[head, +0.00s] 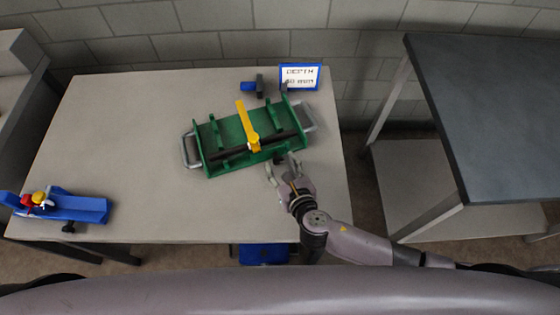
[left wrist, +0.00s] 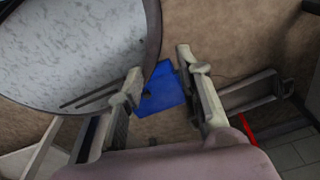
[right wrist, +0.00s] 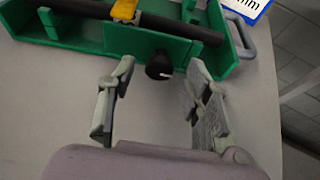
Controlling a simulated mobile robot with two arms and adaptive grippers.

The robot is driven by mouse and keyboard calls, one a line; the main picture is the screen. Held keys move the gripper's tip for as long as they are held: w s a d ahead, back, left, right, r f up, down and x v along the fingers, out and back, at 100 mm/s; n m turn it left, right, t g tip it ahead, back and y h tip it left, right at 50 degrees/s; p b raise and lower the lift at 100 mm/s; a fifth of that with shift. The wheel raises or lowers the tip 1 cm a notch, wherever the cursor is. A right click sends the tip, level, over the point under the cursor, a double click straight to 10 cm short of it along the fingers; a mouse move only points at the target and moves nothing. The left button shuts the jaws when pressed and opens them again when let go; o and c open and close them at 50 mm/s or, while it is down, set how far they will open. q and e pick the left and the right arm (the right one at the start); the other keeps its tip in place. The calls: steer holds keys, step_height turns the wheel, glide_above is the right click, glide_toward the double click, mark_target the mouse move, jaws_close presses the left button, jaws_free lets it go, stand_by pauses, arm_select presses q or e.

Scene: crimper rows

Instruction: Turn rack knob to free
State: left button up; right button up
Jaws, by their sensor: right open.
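The green rack (head: 215,165) lies on the table, with a grey handle at each end, a dark bar along it and a yellow lever (head: 246,125) across it. The rack's black knob (right wrist: 159,66) sticks out of its near side, with a pale mark on its face. My right gripper (head: 283,168) is at the rack's near right side. In the right wrist view its open fingers (right wrist: 161,68) point at the knob, one on each side and apart from it. My left gripper (left wrist: 159,66) is open and empty over the floor, outside the head view.
A blue fixture (head: 85,208) with red and yellow parts lies at the table's left front. A blue-framed sign (head: 300,77) and a small blue and black item (head: 250,87) are behind the rack. The table's (head: 130,120) left middle is clear. A dark-topped table (head: 490,110) stands right.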

steer(key=shift+x, duration=0.9)
jaws_close()
